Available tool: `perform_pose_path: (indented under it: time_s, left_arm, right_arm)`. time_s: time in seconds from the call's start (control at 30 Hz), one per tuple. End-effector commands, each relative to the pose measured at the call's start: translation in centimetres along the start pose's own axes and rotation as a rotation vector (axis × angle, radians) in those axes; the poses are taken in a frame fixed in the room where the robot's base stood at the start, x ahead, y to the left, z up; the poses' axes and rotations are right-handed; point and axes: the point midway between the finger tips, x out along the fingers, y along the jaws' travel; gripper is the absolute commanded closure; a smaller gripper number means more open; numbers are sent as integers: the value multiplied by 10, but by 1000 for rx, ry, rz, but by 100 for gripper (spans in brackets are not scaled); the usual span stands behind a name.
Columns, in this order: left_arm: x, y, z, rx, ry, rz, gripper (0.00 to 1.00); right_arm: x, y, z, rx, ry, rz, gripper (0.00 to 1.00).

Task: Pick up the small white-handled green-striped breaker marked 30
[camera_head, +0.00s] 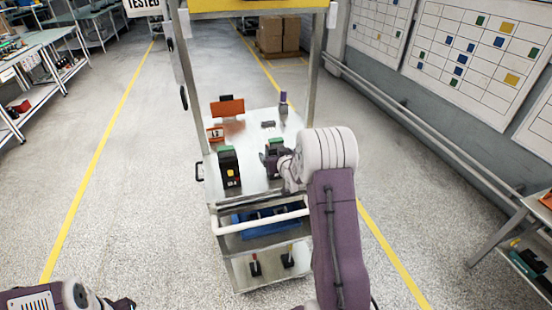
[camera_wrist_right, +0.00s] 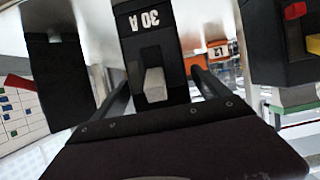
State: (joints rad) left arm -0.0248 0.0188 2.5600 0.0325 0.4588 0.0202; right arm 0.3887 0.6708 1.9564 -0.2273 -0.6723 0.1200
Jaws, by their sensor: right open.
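The breaker marked 30 A (camera_wrist_right: 150,52) is a black block with a pale grey-white toggle handle. It fills the upper middle of the right wrist view. In the head view my arm mostly hides it, and a green strip (camera_head: 276,142) shows just behind the gripper. My right gripper (camera_head: 271,160) is open at the right side of the cart top. In the right wrist view its dark fingers lie on either side of the breaker; I cannot tell whether they touch it. My left gripper (camera_head: 122,303) is at the bottom left edge, far from the cart, its jaws unclear.
A black device with yellow and red parts and a green top (camera_head: 229,168) stands left on the metal cart top (camera_head: 250,178). A blue bin (camera_head: 262,220) sits below.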

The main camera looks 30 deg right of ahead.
Motion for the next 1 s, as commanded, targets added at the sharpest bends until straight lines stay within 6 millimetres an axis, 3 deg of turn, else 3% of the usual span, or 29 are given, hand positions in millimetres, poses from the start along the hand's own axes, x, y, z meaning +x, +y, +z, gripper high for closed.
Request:
perform_pose_path:
  time_s: [0.23, 0.53, 0.83, 1.0]
  left_arm:
    - [0, 0, 0, 0, 0, 0, 64]
    - [0, 0, 0, 0, 0, 0, 64]
    - [0, 0, 0, 0, 0, 0, 64]
    - [2, 0, 0, 0, 0, 0, 64]
  right_arm:
    - [3, 0, 0, 0, 0, 0, 15]
    - [3, 0, 0, 0, 0, 0, 98]
    - [2, 0, -5, 0, 5, 0, 100]
    - [-12, 0, -38, -1, 12, 0, 100]
